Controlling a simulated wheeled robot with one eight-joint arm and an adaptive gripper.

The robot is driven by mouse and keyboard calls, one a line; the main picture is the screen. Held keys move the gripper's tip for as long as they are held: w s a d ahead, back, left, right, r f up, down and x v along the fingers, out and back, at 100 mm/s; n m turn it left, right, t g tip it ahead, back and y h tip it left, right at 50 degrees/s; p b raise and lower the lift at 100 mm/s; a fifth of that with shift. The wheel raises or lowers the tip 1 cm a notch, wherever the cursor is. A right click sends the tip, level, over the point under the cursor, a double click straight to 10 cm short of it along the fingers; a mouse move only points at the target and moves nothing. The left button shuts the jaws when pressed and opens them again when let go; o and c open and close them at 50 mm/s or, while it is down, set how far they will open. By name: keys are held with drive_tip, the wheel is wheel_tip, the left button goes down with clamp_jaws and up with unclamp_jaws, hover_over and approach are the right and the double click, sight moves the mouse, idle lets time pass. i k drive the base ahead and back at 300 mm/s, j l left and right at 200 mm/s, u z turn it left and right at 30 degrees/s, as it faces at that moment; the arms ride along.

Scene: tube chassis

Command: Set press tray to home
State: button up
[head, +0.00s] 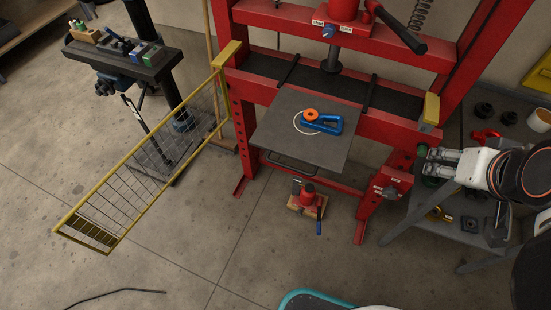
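The press tray (325,150) is a flat grey plate sticking out from the front of the red press (398,128), with a dark bar handle (290,163) below its front edge. A blue tool (324,124), an orange ring (311,114) and a thin pale loop lie on the tray. My gripper (428,165) is to the right of the press's right post, well away from the tray. Its pale fingers point left, close to green parts beside the post. Whether they touch these parts, and how far the fingers are apart, is unclear.
A yellow mesh guard (150,160) stands swung out at the left. A red bottle jack (308,195) sits on the floor below the tray. A grey side table (455,233) with small parts is at the right. The floor in front of the press is mostly clear.

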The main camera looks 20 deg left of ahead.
sight(280, 132)
drive_tip(key=j+u, duration=0.2)
drive_tip(key=u, duration=0.25)
drive_tip(key=j+u, duration=0.2)
drive_tip(key=u, duration=0.25)
